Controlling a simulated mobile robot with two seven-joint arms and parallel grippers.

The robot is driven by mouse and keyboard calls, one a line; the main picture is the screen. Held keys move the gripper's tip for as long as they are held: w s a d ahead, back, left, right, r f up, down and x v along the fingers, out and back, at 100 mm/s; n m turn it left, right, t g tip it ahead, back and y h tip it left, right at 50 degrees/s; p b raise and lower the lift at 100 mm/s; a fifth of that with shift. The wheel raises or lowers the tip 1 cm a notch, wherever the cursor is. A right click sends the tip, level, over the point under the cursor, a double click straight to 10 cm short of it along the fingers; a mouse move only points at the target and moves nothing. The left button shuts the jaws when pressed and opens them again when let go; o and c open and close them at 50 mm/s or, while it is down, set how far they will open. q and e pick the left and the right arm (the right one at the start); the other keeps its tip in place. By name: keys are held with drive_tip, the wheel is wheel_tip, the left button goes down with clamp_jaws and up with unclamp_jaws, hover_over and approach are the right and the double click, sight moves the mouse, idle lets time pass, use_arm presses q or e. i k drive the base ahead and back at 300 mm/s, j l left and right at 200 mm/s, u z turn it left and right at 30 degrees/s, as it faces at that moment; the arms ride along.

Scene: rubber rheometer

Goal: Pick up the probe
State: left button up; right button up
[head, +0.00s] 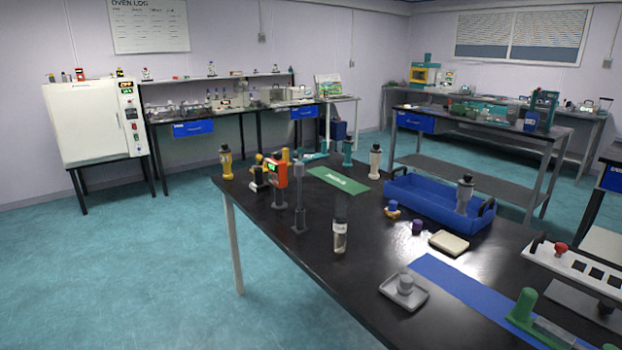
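Neither of my grippers shows in the head view. I cannot tell for certain which thing is the probe. A slim grey upright post (299,195) on a small base stands near the left edge of the black table (370,265). Just behind it is an orange meter (278,173) with a lit display, on a dark stand. A clear jar with a white label (340,238) stands to the right of the post, in front of a green card (338,180).
A blue tray (412,205) with a grey bottle (464,194) sits at the back right. A grey dish (385,288), a cream tray (449,243), a purple cup (417,226) and a blue strip (470,289) lie nearer. Open teal floor (120,270) is at left.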

sight(298, 166)
drive_tip(key=i+j+z, duration=0.15)
drive_tip(key=z, duration=0.2)
drive_tip(key=i+j+z, duration=0.1)
drive_tip(key=z, duration=0.25)
drive_tip(key=i+j+z, duration=0.15)
drive_tip(key=j, duration=0.3)
drive_tip(key=i+j+z, duration=0.15)
drive_tip(key=j, duration=0.3)
drive_tip(key=i+j, duration=0.1)
drive_tip(key=j, duration=0.35)
drive_tip(key=i+j+z, duration=0.1)
drive_tip(key=j, duration=0.3)
drive_tip(key=i+j, duration=0.1)
drive_tip(key=j, duration=0.35)
drive_tip(key=i+j+z, duration=0.1)
drive_tip(key=j, duration=0.35)
